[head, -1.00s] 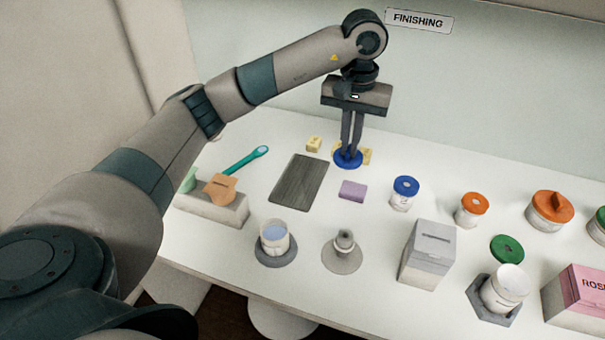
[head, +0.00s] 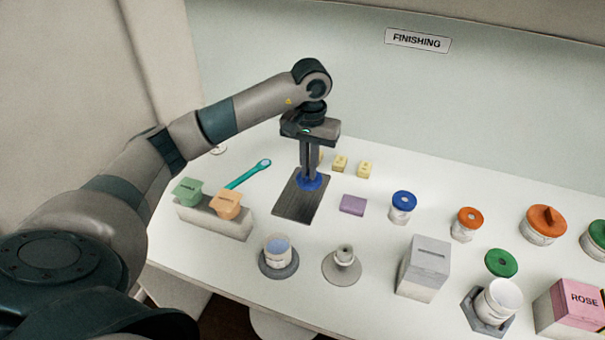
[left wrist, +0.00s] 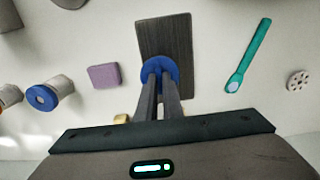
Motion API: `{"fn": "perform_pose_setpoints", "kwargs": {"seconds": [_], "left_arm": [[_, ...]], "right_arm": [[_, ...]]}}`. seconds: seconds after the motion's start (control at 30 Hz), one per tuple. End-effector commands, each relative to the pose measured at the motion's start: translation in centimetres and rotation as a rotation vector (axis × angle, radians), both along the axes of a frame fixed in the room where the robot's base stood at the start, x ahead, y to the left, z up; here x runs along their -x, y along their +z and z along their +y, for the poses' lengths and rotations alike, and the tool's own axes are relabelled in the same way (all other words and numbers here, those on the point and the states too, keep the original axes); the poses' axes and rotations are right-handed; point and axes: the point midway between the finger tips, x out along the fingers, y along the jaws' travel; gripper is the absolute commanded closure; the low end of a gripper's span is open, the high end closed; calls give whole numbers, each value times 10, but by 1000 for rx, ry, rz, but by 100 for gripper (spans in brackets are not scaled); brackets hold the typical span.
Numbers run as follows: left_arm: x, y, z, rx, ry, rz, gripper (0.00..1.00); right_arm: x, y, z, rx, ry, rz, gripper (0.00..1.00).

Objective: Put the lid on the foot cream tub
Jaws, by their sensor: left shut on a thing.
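My left gripper (head: 309,178) is shut on a round blue lid (head: 312,183). It holds the lid flat over the dark grey board (head: 291,207); the gap beneath cannot be judged. In the left wrist view the blue lid (left wrist: 173,69) sits at the fingertips, in front of the board (left wrist: 177,35). An open white tub with pale blue contents (head: 278,246) stands upright in a round grey holder (head: 279,270), nearer the front edge and apart from the gripper. Its label is too small to read, so I cannot confirm that it is foot cream. My right gripper is out of view.
A purple block (head: 352,204) and a blue-lidded tub (head: 402,208) stand right of the board. A grey cone-shaped piece (head: 342,267) stands beside the open tub. A teal spatula (head: 249,174) and a block with green and orange cards (head: 218,221) lie left.

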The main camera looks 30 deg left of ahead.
Motion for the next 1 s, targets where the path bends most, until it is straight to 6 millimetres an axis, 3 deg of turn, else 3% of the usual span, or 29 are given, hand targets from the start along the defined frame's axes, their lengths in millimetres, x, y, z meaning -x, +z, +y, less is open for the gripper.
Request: {"fn": "perform_pose_setpoints", "kwargs": {"seconds": [0.2, 0.63, 1.0], "left_arm": [[3, -10, 17, 0, 1, 1, 100], [3, -15, 18, 0, 1, 2, 100], [4, -50, 17, 0, 1, 2, 100]], "right_arm": [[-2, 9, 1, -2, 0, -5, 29], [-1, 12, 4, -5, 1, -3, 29], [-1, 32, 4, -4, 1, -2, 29]]}}
